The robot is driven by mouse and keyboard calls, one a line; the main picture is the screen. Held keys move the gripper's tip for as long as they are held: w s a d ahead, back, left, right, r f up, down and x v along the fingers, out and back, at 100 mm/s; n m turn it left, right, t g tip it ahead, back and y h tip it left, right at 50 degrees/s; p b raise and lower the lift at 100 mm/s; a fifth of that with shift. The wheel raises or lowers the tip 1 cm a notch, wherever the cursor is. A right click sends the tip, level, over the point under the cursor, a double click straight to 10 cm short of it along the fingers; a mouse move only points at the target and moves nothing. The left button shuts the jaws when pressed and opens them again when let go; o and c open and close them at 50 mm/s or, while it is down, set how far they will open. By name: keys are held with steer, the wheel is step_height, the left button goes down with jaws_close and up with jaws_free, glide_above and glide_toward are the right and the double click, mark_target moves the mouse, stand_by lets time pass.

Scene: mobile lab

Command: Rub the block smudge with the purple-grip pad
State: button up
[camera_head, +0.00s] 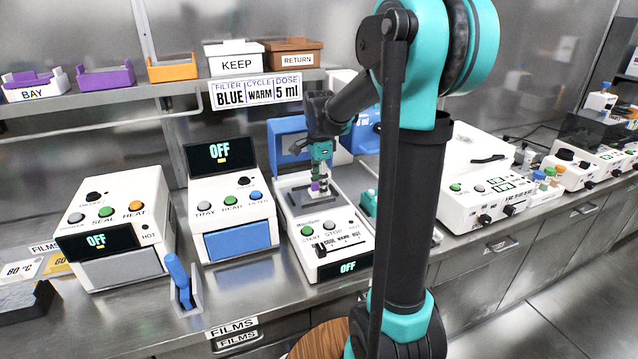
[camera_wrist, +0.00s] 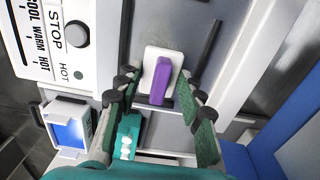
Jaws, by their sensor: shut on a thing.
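The purple-grip pad has a white base (camera_wrist: 163,60) and an upright purple grip (camera_wrist: 160,84) in the wrist view. My gripper (camera_wrist: 158,78) has its two fingers on either side of the purple grip and is shut on it. In the head view my gripper (camera_head: 321,184) points down over the grey top of the white instrument with the raised blue lid, and a little purple (camera_head: 315,187) shows at its fingertips. The pad is over or on that top; I cannot tell whether it touches. I cannot make out a block smudge in either view.
The instrument's front panel (camera_head: 330,245) has START and STOP buttons. Its blue lid (camera_head: 288,135) stands raised behind my gripper. A white machine with a blue drawer (camera_head: 237,240) stands to the left. A teal thing (camera_wrist: 128,135) lies beside the instrument. A shelf holds bins above.

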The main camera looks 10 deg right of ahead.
mark_target(309, 197)
steer(key=shift+f, duration=0.15)
steer(key=shift+a, duration=0.1)
steer(key=shift+s+a, duration=0.2)
steer(key=shift+a, duration=0.6)
steer(key=shift+s+a, duration=0.15)
steer(key=shift+a, duration=0.65)
steer(key=shift+s+a, duration=0.15)
steer(key=shift+a, duration=0.6)
steer(key=shift+s+a, duration=0.15)
steer(key=shift+a, duration=0.85)
jaws_close()
steer(key=shift+w+d+r, duration=0.1)
steer(key=shift+w+d, duration=0.05)
steer(key=shift+d, duration=0.75)
steer(key=shift+w+d+r, duration=0.1)
steer(key=shift+w+d, duration=0.05)
steer(key=shift+d, duration=0.7)
steer(key=shift+w+d+f, duration=0.1)
steer(key=shift+w+d, duration=0.1)
steer(key=shift+d, duration=0.65)
steer(key=shift+w+d+f, duration=0.1)
steer(key=shift+w+d, duration=0.05)
steer(key=shift+d, duration=0.7)
steer(key=shift+f, duration=0.1)
steer(key=shift+s, duration=0.1)
